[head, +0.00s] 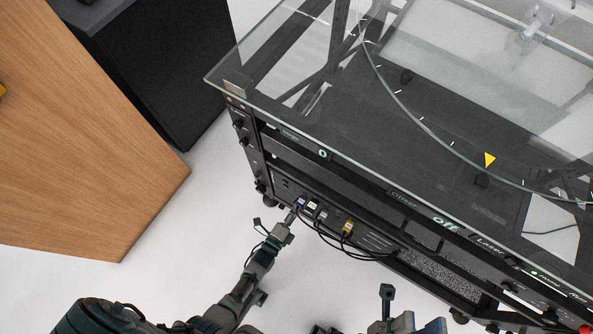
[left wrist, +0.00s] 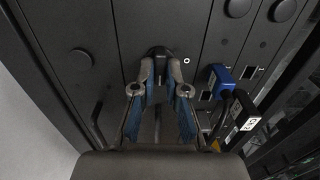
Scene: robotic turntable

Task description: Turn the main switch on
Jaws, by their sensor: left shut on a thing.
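The main switch, a black rotary knob (left wrist: 159,54), sits on the dark front panel in the left wrist view. A small white ring mark (left wrist: 186,61) is just right of it. My left gripper (left wrist: 160,88) is shut on the knob, with one blue-padded finger on each side; the fingertips partly hide it. In the head view my left gripper (head: 291,215) reaches the lower left of the rack front, and the knob itself is hidden there. My right gripper (head: 418,325) is at the bottom edge, cut off and apart from the rack.
Blue (left wrist: 220,76) and black plugs (left wrist: 241,112) stick out right of the switch, with cables below. A yellow plug (head: 348,227) is farther right. A glass top (head: 300,110) overhangs the rack. A wooden panel (head: 90,150) stands left; white floor lies between.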

